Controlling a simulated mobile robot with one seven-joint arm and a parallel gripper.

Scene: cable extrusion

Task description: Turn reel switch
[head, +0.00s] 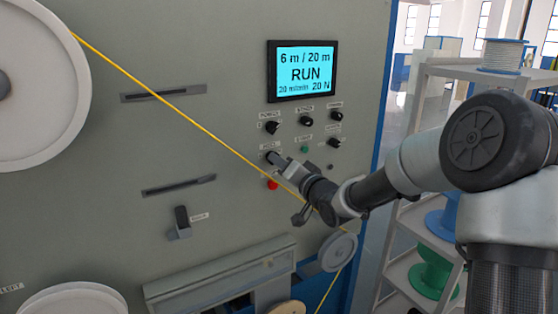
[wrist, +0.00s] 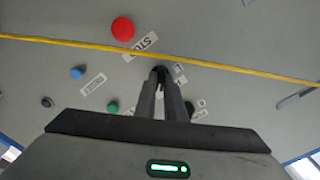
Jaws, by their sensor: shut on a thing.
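The reel switch (wrist: 163,74), a small dark knob, is on the grey machine panel and mostly hidden between my fingertips in the wrist view. In the head view my gripper (head: 273,158) reaches in from the right to this knob, in the lower left of the control group, just under a small label I cannot read clearly. My gripper also shows in the wrist view (wrist: 162,78), its fingers closed around the knob. The knob's pointing direction is hidden. The screen (head: 304,71) reads RUN, 6 m / 20 m, 20 N.
A red button (head: 272,184) sits just below my gripper, by a STOP label in the wrist view (wrist: 142,46). A yellow cable (head: 185,117) crosses the panel close to my gripper. Other knobs (head: 306,121) and a green button (head: 304,149) are nearby. Shelves with spools stand right.

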